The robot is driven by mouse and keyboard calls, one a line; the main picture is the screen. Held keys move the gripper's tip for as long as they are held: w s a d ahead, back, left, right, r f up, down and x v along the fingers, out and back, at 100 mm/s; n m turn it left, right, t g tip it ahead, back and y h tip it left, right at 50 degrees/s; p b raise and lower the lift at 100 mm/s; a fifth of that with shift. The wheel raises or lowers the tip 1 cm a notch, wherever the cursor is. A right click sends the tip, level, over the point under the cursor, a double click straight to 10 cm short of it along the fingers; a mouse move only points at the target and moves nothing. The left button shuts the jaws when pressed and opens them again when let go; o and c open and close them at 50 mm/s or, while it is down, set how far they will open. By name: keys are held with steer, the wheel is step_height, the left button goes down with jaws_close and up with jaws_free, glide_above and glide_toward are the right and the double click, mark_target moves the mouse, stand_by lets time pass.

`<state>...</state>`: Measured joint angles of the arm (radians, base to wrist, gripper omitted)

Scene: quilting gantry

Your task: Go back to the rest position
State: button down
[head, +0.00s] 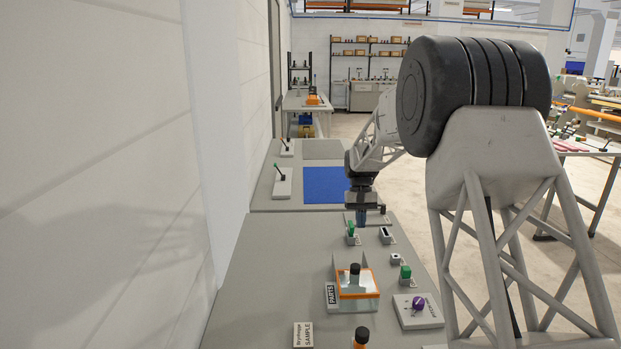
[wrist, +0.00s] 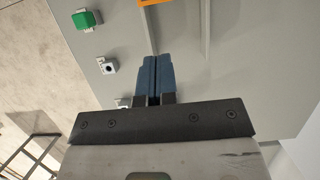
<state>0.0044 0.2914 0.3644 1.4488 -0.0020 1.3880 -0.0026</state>
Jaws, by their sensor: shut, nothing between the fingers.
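My gripper (head: 361,217) hangs over the far part of the grey bench, pointing down. Its blue fingers are together with nothing between them. In the wrist view the shut fingers (wrist: 152,78) show in the middle, with plain grey bench surface beyond them. My arm reaches in from the right of the head view and hides part of the room behind it.
The bench (head: 262,270) carries a green-topped part (head: 351,231), a black-slotted block (head: 386,236), a green block (head: 405,272), an orange-rimmed PARTS box (head: 357,291) and a purple knob (head: 418,303). A blue mat (head: 324,185) lies beyond. A wall stands left.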

steer(key=s+r+t, duration=0.1)
steer(key=s+r, duration=0.4)
steer(key=s, duration=0.4)
steer(key=s+r+t, duration=0.1)
steer(key=s+r, duration=0.3)
steer(key=s, duration=0.5)
steer(key=s+r+t, duration=0.1)
steer(key=s+r, duration=0.4)
steer(key=s, duration=0.4)
steer(key=s+f+t, duration=0.1)
steer(key=s+f, duration=0.1)
steer(key=s, duration=1.2)
steer(key=s+f+t, duration=0.2)
steer(key=s, duration=1.1)
steer(key=shift+s+f+t, duration=0.25)
steer(key=shift+s+t, duration=0.05)
steer(key=shift+s, duration=0.1)
